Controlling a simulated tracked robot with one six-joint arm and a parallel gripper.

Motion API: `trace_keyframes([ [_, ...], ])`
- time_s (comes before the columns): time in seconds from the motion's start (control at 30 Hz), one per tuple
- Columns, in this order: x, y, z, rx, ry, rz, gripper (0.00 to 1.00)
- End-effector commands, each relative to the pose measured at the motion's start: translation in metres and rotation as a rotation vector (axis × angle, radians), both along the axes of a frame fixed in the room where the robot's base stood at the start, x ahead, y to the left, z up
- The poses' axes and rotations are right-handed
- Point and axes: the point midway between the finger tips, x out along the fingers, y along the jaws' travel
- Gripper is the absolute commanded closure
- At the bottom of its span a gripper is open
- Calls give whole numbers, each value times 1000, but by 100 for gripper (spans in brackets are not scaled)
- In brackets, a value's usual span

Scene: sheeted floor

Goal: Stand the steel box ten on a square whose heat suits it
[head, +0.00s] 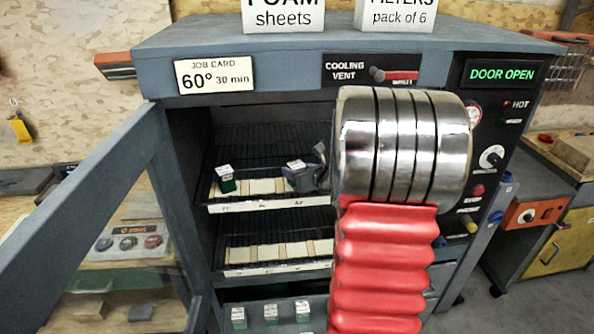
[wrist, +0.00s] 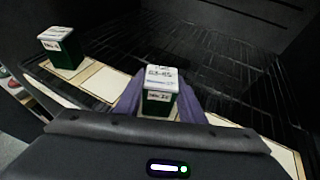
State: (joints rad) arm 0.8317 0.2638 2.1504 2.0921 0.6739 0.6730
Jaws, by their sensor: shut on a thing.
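A green box with a white labelled top (head: 296,164) is between the fingers of my gripper (head: 306,178) over the upper rack of the open oven. In the wrist view my purple fingers (wrist: 160,108) close on both sides of this box (wrist: 158,103). It looks upright over the row of pale squares; whether its base touches one I cannot tell. Its label is too blurred to read surely. A similar box (head: 225,180) stands on the left square, also in the wrist view (wrist: 62,50). A bare square (head: 262,186) lies between them.
A lower tray with pale squares (head: 265,255) is bare where visible. Several similar boxes (head: 271,312) stand below it. The oven door (head: 90,175) is swung open at left. The job card (head: 213,75) reads 60°, 30 min. The display (head: 502,73) reads DOOR OPEN.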

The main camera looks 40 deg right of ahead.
Motion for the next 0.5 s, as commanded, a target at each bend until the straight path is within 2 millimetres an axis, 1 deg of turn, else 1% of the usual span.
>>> trace_keyframes([
  [0.07, 0, 0, -1, 0, -1, 0, 95],
  [0.1, 0, 0, -2, 0, 1, 0, 64],
  [0.37, 0, 0, -2, 0, 0, 0, 45],
  [0.5, 0, 0, -2, 0, 0, 1, 45],
])
